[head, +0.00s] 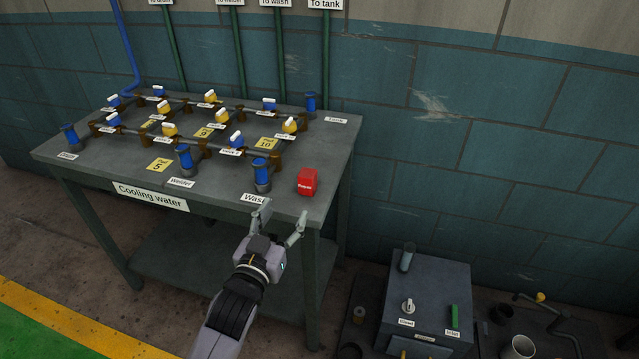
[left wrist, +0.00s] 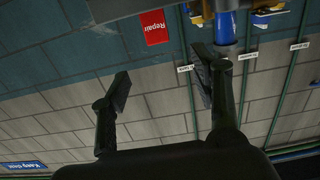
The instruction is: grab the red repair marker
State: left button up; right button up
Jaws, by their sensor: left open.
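The red repair marker (head: 307,181) is a small red block with a white label, standing on the grey table near its front right corner. In the left wrist view the red marker (left wrist: 155,27) shows at the top, with "Repair" on it, beyond the fingertips. My left gripper (head: 281,222) is open and empty at the table's front edge, short of the marker and a little left of it. Its two spread fingers also show in the left wrist view (left wrist: 160,85). My right gripper is not in view.
The table (head: 222,185) carries pipes with blue and yellow valves. A blue post (head: 262,175) by the "Wash" label stands just left of the marker. A grey box (head: 428,295) with fittings stands on the floor at right. The table right of the marker is clear.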

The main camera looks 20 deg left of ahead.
pick_arm(q)
send_near(305, 179)
jog(key=w, duration=0.5)
jog(key=shift+w+a, duration=0.1)
jog(key=shift+w, duration=0.3)
jog(key=shift+w+p, duration=0.3)
jog(key=shift+w, duration=0.55)
jog(key=w, duration=0.4)
jog(key=shift+w+d, duration=0.25)
jog(key=shift+w, duration=0.05)
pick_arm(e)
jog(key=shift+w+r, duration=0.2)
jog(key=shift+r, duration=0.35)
pick_arm(q)
jog(key=shift+c, duration=0.3)
jog(key=c, duration=1.2)
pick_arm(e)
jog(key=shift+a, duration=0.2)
